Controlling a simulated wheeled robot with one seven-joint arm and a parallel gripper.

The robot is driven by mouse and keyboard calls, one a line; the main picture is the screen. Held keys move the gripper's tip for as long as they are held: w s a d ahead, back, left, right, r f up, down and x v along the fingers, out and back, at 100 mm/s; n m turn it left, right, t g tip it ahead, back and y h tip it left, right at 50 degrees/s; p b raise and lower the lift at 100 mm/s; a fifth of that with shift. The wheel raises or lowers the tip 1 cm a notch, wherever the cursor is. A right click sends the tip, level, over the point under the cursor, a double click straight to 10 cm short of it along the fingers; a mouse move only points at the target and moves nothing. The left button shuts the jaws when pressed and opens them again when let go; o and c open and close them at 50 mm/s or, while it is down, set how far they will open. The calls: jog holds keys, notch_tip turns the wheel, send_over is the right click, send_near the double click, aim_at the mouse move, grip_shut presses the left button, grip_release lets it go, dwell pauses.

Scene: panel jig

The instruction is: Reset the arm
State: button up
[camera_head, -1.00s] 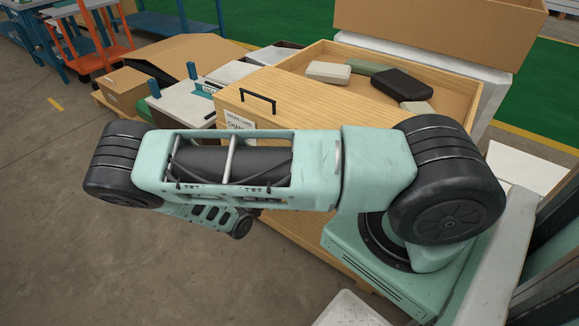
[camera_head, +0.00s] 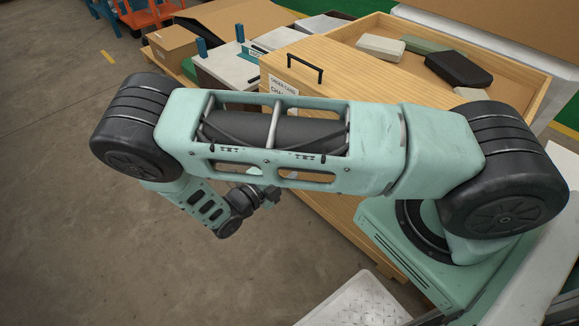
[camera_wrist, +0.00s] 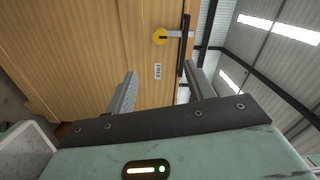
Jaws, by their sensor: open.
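My mint-green arm (camera_head: 285,150) stretches across the head view, its wrist end bent down at the left. My gripper shows in the wrist view (camera_wrist: 161,85), where its two grey fingers are apart with nothing between them. Beyond the fingers is a wooden face (camera_wrist: 95,45) with a yellow disc (camera_wrist: 159,37), a small label (camera_wrist: 158,71) and a dark upright bar (camera_wrist: 185,48). The fingers look apart from this face, though the gap is hard to judge. In the head view the gripper is small and partly hidden below my forearm.
A wooden case (camera_head: 345,80) with a black handle (camera_head: 291,66) stands behind my arm. Its open top holds a pale block (camera_head: 381,47), a dark block (camera_head: 458,69) and others. A cardboard box (camera_head: 172,43) is at the back left. The floor (camera_head: 60,200) at left is clear.

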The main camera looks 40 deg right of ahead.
dwell(0.3)
jog(key=s+a+r+m+g+y+p, duration=0.1)
jog(key=s+a+r+m+y+p, duration=0.3)
jog(key=r+m, duration=0.7)
jog(key=s+a+r+m+y+p, duration=0.3)
jog(key=s+a+r+m+y, duration=0.3)
jog(key=r+m, duration=0.5)
jog(key=s+a+r+m+g+y+p, duration=0.1)
jog(key=s+a+r+m+y+p, duration=0.3)
jog(key=r, duration=1.1)
jog(key=shift+s+a+r+m+g+y+p, duration=0.35)
jog(key=shift+s+a+m+y, duration=0.45)
jog(key=shift+s+m+y, duration=1.9)
jog(key=shift+w+m+h, duration=0.5)
jog(key=shift+w+m, duration=0.2)
jog(key=shift+w, duration=0.2)
